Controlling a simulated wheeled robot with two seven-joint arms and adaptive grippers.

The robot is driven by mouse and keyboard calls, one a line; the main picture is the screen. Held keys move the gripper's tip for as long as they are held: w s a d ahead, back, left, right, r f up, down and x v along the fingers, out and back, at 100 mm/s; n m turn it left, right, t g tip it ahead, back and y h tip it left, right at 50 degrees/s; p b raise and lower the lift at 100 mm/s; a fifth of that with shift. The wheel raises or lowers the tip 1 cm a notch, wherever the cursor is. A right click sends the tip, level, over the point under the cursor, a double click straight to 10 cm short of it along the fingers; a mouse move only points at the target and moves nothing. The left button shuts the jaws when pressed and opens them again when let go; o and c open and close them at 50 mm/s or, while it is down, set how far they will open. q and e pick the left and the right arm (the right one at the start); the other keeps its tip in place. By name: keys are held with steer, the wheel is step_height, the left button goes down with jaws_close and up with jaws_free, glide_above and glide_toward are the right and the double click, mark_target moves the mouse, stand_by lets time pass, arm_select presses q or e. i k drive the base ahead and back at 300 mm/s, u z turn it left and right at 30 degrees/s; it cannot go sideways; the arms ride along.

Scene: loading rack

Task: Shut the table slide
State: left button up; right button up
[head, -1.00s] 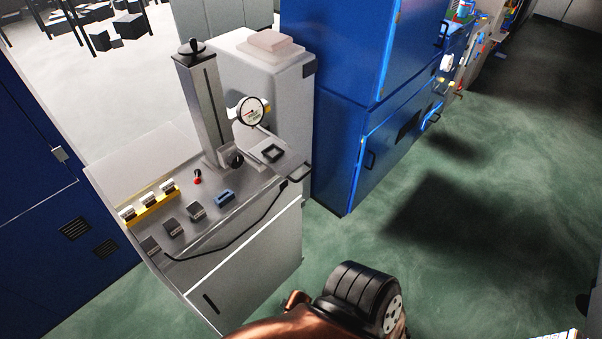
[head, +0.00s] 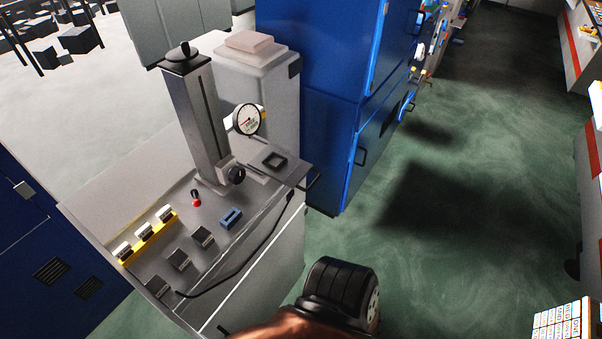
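A grey work table (head: 95,208) with a metal top stands at the left. At its right end is a flat plate with a black square frame (head: 274,161), and a dark bar handle (head: 311,180) sticks out from the edge. I cannot tell for sure whether this end piece is the table slide or how far out it stands. A copper-coloured part of my arm with a black ribbed end shows at the bottom, in front of the table. Neither of my grippers is in view.
A metal column (head: 193,115) and a round dial gauge (head: 246,119) stand on the table. A black cable (head: 243,265) runs along its front edge. A blue cabinet (head: 326,140) stands close behind. Green floor (head: 480,180) is clear to the right; a white box (head: 557,322) is at lower right.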

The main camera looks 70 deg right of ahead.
mark_target(287, 168)
steer(key=z, duration=1.65)
